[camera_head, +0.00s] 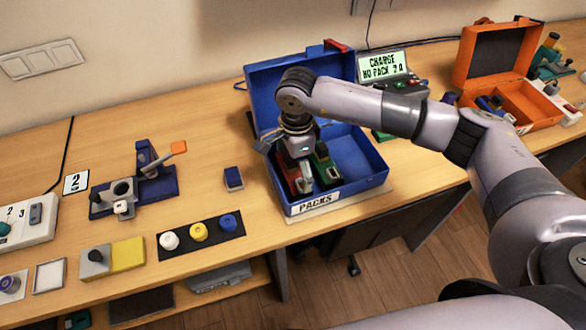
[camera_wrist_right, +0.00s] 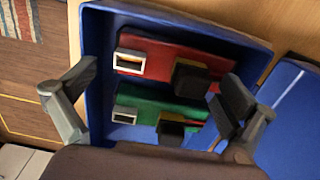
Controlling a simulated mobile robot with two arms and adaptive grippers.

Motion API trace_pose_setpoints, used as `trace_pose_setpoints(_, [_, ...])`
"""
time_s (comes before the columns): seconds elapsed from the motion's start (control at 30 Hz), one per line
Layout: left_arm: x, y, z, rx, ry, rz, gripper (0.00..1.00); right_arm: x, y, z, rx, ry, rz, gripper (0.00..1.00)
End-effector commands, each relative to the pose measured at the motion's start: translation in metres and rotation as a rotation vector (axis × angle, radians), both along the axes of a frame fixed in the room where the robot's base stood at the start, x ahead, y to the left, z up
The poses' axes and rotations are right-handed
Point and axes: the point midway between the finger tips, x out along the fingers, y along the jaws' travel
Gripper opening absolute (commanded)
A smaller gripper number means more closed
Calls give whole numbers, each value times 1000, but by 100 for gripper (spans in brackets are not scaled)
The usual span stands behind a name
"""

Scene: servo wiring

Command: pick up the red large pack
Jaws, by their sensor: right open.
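The red pack (camera_head: 291,181) lies in the blue box (camera_head: 366,187) labelled PACKS, on its left side, partly hidden by my right gripper. In the right wrist view the red pack (camera_wrist_right: 190,53) is a flat red block with a pale-framed socket and a dark raised block. A green pack (camera_head: 325,172) lies beside it and shows below it in the wrist view (camera_wrist_right: 160,103). My right gripper (camera_head: 303,180) is open, pointing down into the box over the packs. In the wrist view its fingers (camera_wrist_right: 152,92) stand apart on either side of both packs. My left gripper is not in view.
The box's lid stands open behind my arm. A small blue block (camera_head: 233,178) lies left of the box. A blue fixture (camera_head: 140,188), a black strip with coloured knobs (camera_head: 200,233), a charger display (camera_head: 383,66) and an orange case (camera_head: 530,98) stand on the table.

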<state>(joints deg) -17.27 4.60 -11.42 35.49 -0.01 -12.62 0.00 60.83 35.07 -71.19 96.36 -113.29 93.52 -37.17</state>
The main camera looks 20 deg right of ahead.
Motion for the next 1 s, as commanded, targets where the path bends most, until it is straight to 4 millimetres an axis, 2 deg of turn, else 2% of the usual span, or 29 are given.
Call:
trace_pose_setpoints(0.13, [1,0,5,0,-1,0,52,0,0,-11,1,0,1,100])
trace_pose_setpoints(0.37, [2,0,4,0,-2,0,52,0,1,-13,1,-1,1,99])
trace_pose_setpoints(1.0, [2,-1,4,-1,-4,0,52,0,1,-13,1,-1,1,57])
